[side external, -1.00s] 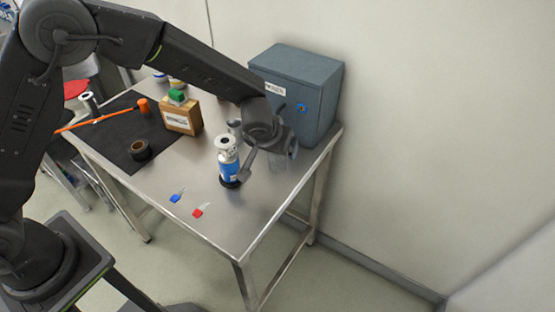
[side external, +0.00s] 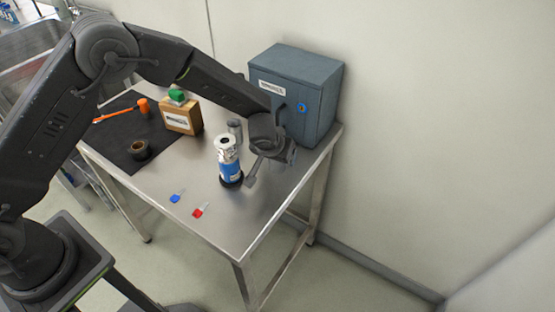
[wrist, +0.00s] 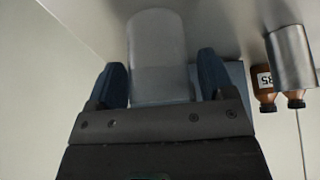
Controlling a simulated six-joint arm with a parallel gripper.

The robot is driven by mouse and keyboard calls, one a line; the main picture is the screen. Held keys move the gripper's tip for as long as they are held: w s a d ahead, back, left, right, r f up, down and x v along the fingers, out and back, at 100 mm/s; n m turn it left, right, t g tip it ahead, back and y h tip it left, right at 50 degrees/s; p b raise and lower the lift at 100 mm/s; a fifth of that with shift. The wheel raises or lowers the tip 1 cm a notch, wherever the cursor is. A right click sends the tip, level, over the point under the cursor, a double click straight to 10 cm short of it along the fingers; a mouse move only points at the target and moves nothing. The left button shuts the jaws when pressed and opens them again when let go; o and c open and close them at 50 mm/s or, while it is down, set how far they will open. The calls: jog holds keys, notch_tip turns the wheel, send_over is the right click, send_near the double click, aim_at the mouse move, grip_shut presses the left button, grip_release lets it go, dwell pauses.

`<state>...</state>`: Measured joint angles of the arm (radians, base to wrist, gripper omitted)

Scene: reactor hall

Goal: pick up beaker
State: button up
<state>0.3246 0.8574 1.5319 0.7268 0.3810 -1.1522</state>
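The beaker (wrist: 157,45) is clear and colourless. In the wrist view it stands between the two fingers of my gripper (wrist: 160,70), with a narrow gap showing on its right side. The fingers are wide apart and I see no clear grip on the glass. In the side view my gripper (side external: 270,168) is low over the right part of the table, and its fingers and wrist hide most or all of the beaker there.
A white-and-blue canister (side external: 229,165) stands close left of my gripper. A grey-blue cabinet (side external: 290,75) stands just behind it. A steel cylinder (wrist: 291,55) and brown bottle (wrist: 264,85) are at right in the wrist view. The table's front right (side external: 238,222) is clear.

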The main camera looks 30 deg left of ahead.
jog(key=c, duration=0.8)
jog(key=shift+o, duration=0.2)
